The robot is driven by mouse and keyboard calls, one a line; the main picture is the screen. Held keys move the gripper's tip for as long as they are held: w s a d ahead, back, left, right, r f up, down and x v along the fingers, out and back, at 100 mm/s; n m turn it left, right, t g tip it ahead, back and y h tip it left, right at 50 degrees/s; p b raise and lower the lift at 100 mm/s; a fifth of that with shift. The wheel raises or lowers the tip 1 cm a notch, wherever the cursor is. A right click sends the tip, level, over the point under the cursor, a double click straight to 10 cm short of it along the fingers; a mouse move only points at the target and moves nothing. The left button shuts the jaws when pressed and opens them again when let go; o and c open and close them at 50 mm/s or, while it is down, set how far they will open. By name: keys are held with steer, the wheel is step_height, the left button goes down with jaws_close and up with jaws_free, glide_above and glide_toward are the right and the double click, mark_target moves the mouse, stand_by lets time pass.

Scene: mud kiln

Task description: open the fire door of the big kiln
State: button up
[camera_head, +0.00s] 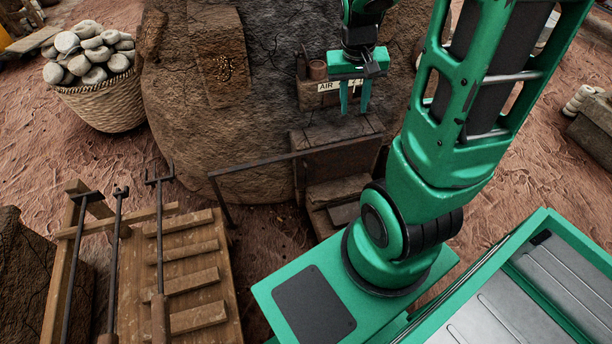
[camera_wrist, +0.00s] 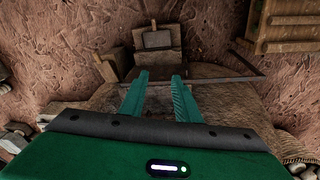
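The big kiln (camera_head: 275,45) is a rough brown mud dome in the head view. Low on its front, below a ledge (camera_head: 315,138), is a dark brown panel (camera_head: 345,160) that looks like the fire door; it appears shut, but my arm hides its right side. A long thin dark bar (camera_head: 262,160) runs across the front and out to the left, then bends down; it also shows in the wrist view (camera_wrist: 235,79). My gripper (camera_head: 355,108) is open and empty, fingers down, above the ledge. In the wrist view its fingers (camera_wrist: 160,77) are apart with nothing between them.
A box marked AIR (camera_head: 328,87) is on the kiln wall close behind my gripper. A wooden rack (camera_head: 190,255) with long iron tools stands front left. A basket of stones (camera_head: 105,105) stands back left. Bare earth lies between rack and kiln.

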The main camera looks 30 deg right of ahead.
steer(key=w+d+f, duration=0.2)
steer(key=w+f, duration=0.7)
steer(key=f, duration=0.1)
steer(key=n+t+h, duration=0.1)
steer(key=t, duration=0.2)
glide_above(306, 174)
steer(key=s, duration=0.3)
step_height(306, 174, down, 22)
steer(key=shift+y, duration=0.3)
steer(key=s+a+x, duration=0.1)
steer(key=x, duration=0.5)
steer(key=a+f+x, duration=0.1)
steer(key=x, duration=0.6)
steer(key=s+a+x, duration=0.1)
steer(key=x, duration=0.6)
steer(key=shift+s+a+f, duration=0.1)
steer(key=shift+s+f, duration=0.2)
steer(key=shift+f, duration=0.05)
steer(key=shift+c, duration=0.2)
